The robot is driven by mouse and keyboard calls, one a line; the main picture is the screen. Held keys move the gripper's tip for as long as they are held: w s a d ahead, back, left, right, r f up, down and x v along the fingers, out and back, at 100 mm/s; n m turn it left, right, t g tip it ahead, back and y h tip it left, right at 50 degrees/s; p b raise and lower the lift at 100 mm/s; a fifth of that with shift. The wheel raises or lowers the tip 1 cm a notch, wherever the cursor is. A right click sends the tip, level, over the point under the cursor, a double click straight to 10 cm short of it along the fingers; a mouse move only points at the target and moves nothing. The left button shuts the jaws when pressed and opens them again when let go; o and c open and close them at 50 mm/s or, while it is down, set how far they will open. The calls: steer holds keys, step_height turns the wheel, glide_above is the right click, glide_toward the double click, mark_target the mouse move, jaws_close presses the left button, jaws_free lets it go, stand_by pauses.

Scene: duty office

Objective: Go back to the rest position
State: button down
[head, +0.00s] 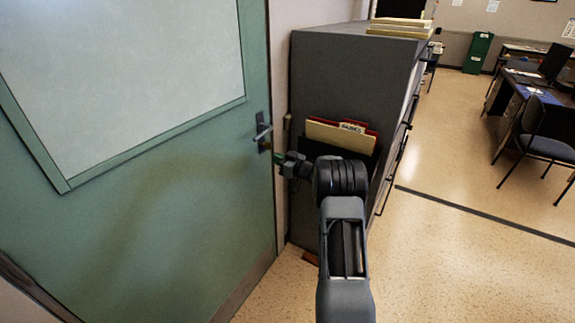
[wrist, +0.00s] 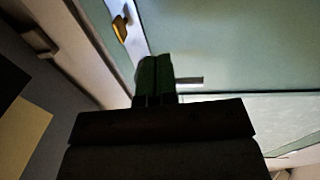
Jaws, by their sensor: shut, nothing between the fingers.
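My gripper (head: 281,160) is at the left end of my arm, in front of the side of the grey cabinet and close to the door edge. In the wrist view my gripper (wrist: 154,62) shows dark, with its two fingers pressed together and nothing between them. The green door (head: 150,170) fills the left of the head view. Its metal lever handle (head: 263,131) is just above and left of my fingertips. Whether the fingertips touch the door cannot be told.
The grey filing cabinet (head: 340,80) stands right beside my arm, with a folder holder carrying tan and red folders (head: 341,134) on its side. Folders (head: 398,28) lie on top. Open floor (head: 450,170) is to the right. A chair (head: 540,140) stands by a desk.

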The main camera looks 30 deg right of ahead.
steer(key=shift+v, duration=1.9)
steer(key=s+d+f+m+g+h, duration=0.45)
steer(key=d+f+h, duration=0.35)
steer(key=h, duration=0.2)
steer(key=s+a+r+g+y+p, duration=0.1)
steer(key=s+a+r+g, duration=0.1)
steer(key=s+a+r, duration=0.3)
steer(key=s+a+r+g+p, duration=0.2)
steer(key=s+a+r, duration=0.4)
steer(key=s+a, duration=0.8)
steer(key=s+a+r+g+y+p, duration=0.1)
steer(key=s+a+r+g, duration=0.3)
steer(key=s+a, duration=0.5)
steer(key=shift+s+a+r+y+p, duration=0.3)
steer(key=shift+s+a+r+p, duration=0.1)
steer(key=shift+s+r, duration=0.55)
